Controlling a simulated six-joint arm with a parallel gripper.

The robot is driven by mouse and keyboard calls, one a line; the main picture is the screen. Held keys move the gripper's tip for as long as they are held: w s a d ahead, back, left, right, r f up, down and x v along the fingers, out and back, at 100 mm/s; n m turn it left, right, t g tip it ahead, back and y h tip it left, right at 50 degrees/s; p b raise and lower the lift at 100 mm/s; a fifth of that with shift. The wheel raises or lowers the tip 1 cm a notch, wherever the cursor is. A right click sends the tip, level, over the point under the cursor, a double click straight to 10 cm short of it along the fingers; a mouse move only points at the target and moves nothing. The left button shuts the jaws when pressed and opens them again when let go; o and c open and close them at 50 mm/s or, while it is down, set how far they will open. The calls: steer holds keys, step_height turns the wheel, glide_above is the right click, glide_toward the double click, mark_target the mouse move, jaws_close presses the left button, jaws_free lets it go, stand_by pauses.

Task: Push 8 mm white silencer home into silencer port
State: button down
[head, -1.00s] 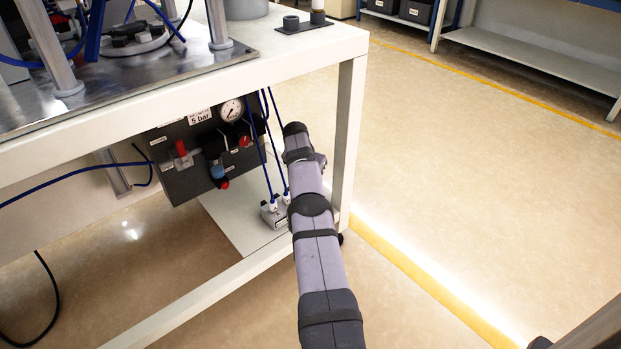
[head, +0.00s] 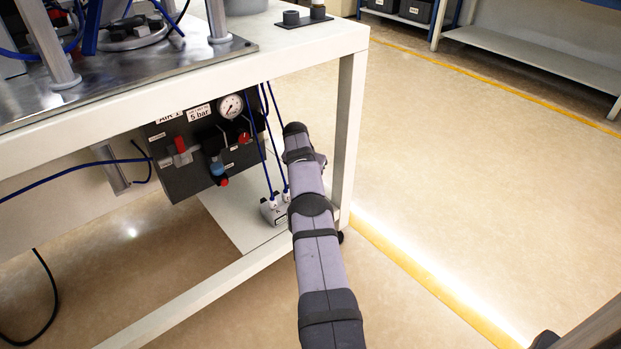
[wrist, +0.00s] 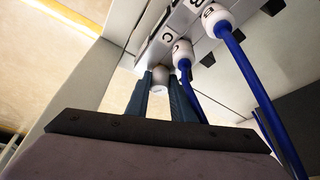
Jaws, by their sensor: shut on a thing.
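The white silencer (wrist: 160,77) is a short, pale round piece between my fingertips in the wrist view. My gripper (wrist: 159,88) is shut on it. The silencer is up against the face of the grey valve block (wrist: 152,54), close to the letter C. I cannot tell how deep it sits in the silencer port, as the port opening is hidden. In the head view the valve block (head: 268,213) sits low under the bench, beside my arm. My gripper and the silencer are hidden behind my arm there.
Two white fittings with blue hoses (wrist: 233,55) stand on the block right beside my fingers. A dark panel with a pressure gauge (head: 231,106) hangs under the bench. The white bench leg (head: 349,140) stands close to the arm. The floor to the right is clear.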

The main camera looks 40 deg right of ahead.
steer(key=shift+f, duration=0.1)
steer(key=c, duration=1.8)
jaws_free()
steer(key=shift+c, duration=0.2)
steer(key=shift+p+v, duration=0.8)
steer(key=shift+p, duration=0.6)
steer(key=shift+p+v, duration=0.95)
steer(key=shift+p, duration=0.9)
steer(key=shift+p+v, duration=1.3)
steer(key=shift+p, duration=0.5)
steer(key=shift+o, duration=0.2)
steer(key=o, duration=0.5)
